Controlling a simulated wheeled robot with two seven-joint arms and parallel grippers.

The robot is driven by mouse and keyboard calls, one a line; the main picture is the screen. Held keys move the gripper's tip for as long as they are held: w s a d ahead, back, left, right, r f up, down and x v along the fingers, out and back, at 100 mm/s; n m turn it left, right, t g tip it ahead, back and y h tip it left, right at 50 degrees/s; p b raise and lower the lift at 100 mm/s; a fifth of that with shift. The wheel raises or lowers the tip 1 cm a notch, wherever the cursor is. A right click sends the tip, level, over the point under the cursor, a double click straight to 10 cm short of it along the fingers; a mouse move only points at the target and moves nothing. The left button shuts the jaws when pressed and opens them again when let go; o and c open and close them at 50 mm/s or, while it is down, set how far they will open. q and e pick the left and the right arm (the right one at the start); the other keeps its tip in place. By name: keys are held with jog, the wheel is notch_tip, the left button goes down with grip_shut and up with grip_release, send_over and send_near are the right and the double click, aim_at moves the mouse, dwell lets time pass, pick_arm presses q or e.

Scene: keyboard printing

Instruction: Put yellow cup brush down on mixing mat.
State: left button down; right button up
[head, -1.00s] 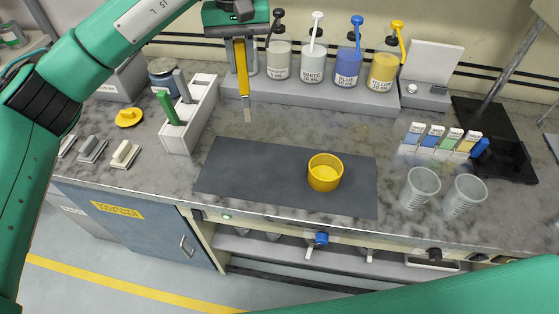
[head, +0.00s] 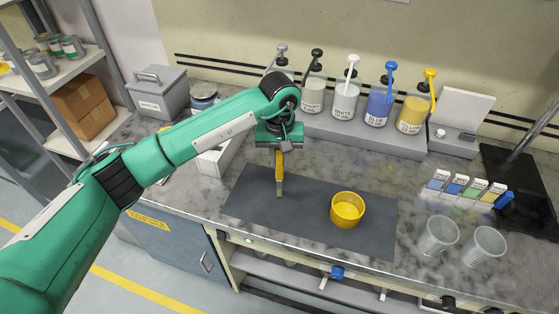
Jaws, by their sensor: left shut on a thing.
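My left gripper (head: 279,146) is shut on the yellow cup brush (head: 279,168), which hangs upright with its pale bristle tip down. The brush is over the left part of the dark grey mixing mat (head: 300,218). The tip looks close to the mat, but I cannot tell whether it touches. The yellow cup (head: 347,210) stands on the mat to the right of the brush, with yellow paint inside. My right gripper is not in view.
Pump bottles (head: 378,108) stand on a grey riser behind the mat. Two clear cups (head: 438,235) and colour sample cards (head: 465,188) are to the right. A white brush rack (head: 222,150) is partly hidden behind my left arm. The mat around the yellow cup is clear.

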aim_at(279, 172)
pick_arm(q)
notch_tip(279, 172, down, 2)
jog(key=shift+f+p, duration=0.1)
jog(key=shift+p, duration=0.2)
jog(key=shift+f, duration=0.1)
jog(key=shift+f, duration=0.15)
jog(key=c, duration=1.3)
grip_release()
